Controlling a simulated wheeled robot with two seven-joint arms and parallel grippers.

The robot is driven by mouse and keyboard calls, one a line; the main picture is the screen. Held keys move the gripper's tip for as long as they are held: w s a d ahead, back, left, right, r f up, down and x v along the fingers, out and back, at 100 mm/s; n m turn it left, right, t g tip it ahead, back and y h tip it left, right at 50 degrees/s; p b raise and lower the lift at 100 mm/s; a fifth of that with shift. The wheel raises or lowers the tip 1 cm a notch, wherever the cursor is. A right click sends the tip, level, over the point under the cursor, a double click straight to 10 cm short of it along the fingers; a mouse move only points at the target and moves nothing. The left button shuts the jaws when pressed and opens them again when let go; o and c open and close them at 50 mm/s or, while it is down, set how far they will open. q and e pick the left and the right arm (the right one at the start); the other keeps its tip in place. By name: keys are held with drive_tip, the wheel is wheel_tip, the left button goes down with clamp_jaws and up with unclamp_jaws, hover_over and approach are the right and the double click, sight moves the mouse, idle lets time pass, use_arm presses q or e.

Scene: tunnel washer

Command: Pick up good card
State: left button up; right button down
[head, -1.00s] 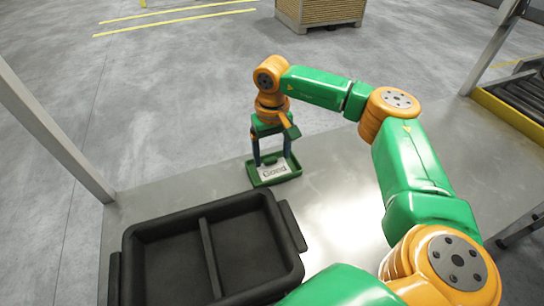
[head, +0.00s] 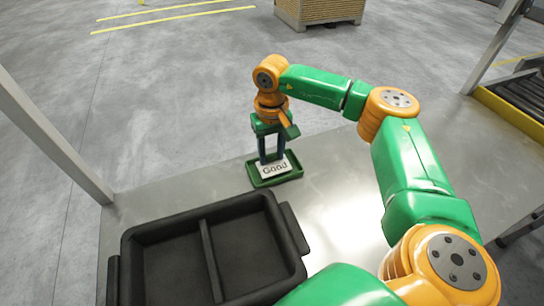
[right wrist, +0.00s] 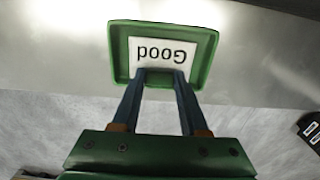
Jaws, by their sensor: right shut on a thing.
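The white card (head: 276,170) with "Good" printed on it is at a small green tray (head: 290,178) on the metal table. In the right wrist view the card (right wrist: 163,53) appears upside down, within the outline of the green tray (right wrist: 207,62). My right gripper (head: 272,161) points down at the tray, its blue fingers shut on the card's near edge in the right wrist view (right wrist: 160,78). I cannot tell whether the card is clear of the tray floor. My left gripper is not in view.
A black two-compartment bin (head: 207,250) stands on the table, left and nearer; both compartments look empty. Bare metal table (head: 330,190) lies right of the tray. A grey post (head: 60,140) rises at left. A roller conveyor (head: 515,95) is at far right.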

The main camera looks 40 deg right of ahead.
drive_tip(key=shift+w+r+b, duration=0.1)
drive_tip(key=shift+r+b, duration=0.4)
drive_tip(key=shift+r, duration=0.15)
drive_tip(key=s+a+r+b, duration=0.2)
drive_tip(key=s+a+r, duration=0.4)
drive_tip(key=s+r, duration=0.4)
drive_tip(key=s, duration=0.2)
drive_tip(key=shift+s+r, duration=0.25)
drive_tip(key=shift+s, duration=0.15)
drive_tip(key=shift+a, duration=0.1)
